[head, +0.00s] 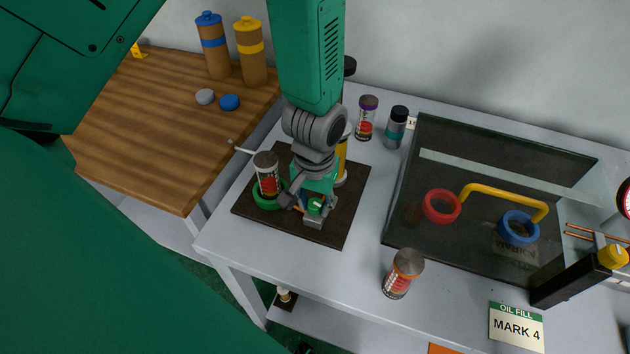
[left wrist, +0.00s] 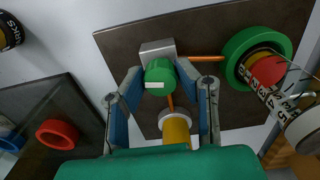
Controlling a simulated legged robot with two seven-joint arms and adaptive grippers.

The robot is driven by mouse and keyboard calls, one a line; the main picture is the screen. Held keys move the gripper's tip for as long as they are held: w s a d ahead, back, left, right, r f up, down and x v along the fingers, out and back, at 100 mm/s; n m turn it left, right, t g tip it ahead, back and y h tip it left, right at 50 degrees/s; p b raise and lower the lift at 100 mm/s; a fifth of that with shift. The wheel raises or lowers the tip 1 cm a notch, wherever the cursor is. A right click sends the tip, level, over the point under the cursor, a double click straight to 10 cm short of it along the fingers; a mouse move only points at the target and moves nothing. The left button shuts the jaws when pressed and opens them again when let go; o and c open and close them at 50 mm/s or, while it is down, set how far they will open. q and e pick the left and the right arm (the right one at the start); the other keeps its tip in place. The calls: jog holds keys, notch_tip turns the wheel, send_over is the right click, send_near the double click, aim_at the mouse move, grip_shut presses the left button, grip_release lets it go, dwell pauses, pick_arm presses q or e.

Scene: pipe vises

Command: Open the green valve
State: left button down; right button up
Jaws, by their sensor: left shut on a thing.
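The green valve (head: 316,206) is a small green knob with a white mark, on a grey block on a dark mounting plate (head: 335,222). My left gripper (head: 307,206) reaches down over it from above. In the left wrist view the green valve (left wrist: 160,76) sits between the two fingers of my left gripper (left wrist: 159,82), which are shut on it. Copper pipes run from the block to a green ring (left wrist: 238,74) holding a clear gauge jar, and to a yellow cylinder (left wrist: 176,128). The arm partly hides the knob in the head view. My right gripper is not in view.
The gauge jar (head: 267,174) stands close to the left of the gripper. A glass-covered dark tray (head: 415,240) lies to the right. A wooden table (head: 165,130) with bottles is at left. The bench front is mostly clear.

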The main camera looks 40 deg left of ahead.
aim_at(317, 201)
pick_arm(q)
jog(key=shift+w+r+n, duration=0.15)
jog(key=shift+w+n, duration=0.25)
jog(key=shift+n, duration=0.1)
jog(key=shift+p, duration=0.3)
jog(key=c, duration=1.3)
grip_release()
jog(key=shift+c, duration=0.2)
jog(key=shift+o, duration=0.7)
jog(key=shift+s, duration=0.1)
jog(key=shift+r, duration=0.15)
notch_tip(317, 201, up, 11)
jog(key=shift+r, duration=0.2)
